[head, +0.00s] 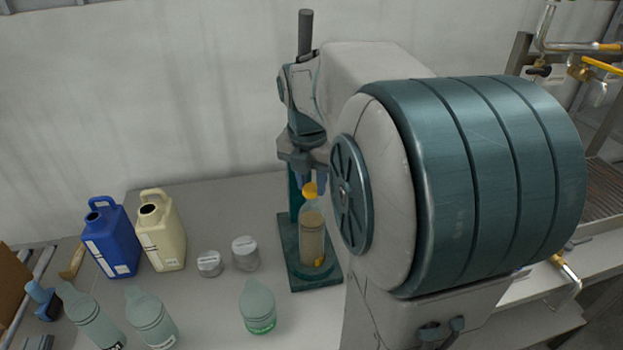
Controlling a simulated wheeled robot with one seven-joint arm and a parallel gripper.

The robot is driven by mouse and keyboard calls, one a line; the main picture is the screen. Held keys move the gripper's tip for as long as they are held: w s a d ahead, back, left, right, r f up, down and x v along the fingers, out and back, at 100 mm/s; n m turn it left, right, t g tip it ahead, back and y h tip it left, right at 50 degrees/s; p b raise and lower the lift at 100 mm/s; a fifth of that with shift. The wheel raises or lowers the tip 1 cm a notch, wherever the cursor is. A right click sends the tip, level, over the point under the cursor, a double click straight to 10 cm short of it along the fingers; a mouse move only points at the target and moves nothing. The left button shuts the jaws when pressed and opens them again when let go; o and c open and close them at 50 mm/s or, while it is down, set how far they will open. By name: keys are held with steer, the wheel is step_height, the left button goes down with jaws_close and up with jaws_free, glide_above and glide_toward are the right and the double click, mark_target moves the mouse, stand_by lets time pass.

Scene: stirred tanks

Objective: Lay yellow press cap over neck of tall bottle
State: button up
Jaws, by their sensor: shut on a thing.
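The yellow press cap (310,189) is held between the fingers of my gripper (311,184), which points down. The tall bottle (312,235) stands upright below it on the green base of a press stand and holds a tan liquid. The cap appears at or just above the bottle's neck; I cannot tell whether they touch. The neck is partly hidden by the cap and fingers. A small yellow spot (319,262) shows low at the bottle's front.
My arm hides the right of the bench. A blue jug (110,240) and a cream jug (162,236) stand at left. Two small grey-lidded jars (245,253) (209,264) stand left of the press. Several pale green bottles (258,308) stand in front. Bare bench lies between them.

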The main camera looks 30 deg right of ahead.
mark_target(308, 192)
steer(key=shift+f, duration=0.15)
steer(key=o, duration=0.9)
steer(key=shift+o, duration=0.2)
step_height(308, 192, up, 12)
steer(key=a, duration=0.1)
steer(key=s+a+f+m, duration=0.3)
steer(key=s+f+m, duration=0.1)
steer(key=m, duration=0.4)
steer(key=s+a+f+m+t, duration=0.1)
steer(key=s+a+f+m, duration=0.3)
steer(key=f+m, duration=0.3)
steer(key=s+a+f+m+t+y, duration=0.1)
steer(key=s+a+f+m, duration=0.3)
steer(key=m, duration=0.6)
steer(key=shift+s+f, duration=0.4)
steer(key=shift+f, duration=0.4)
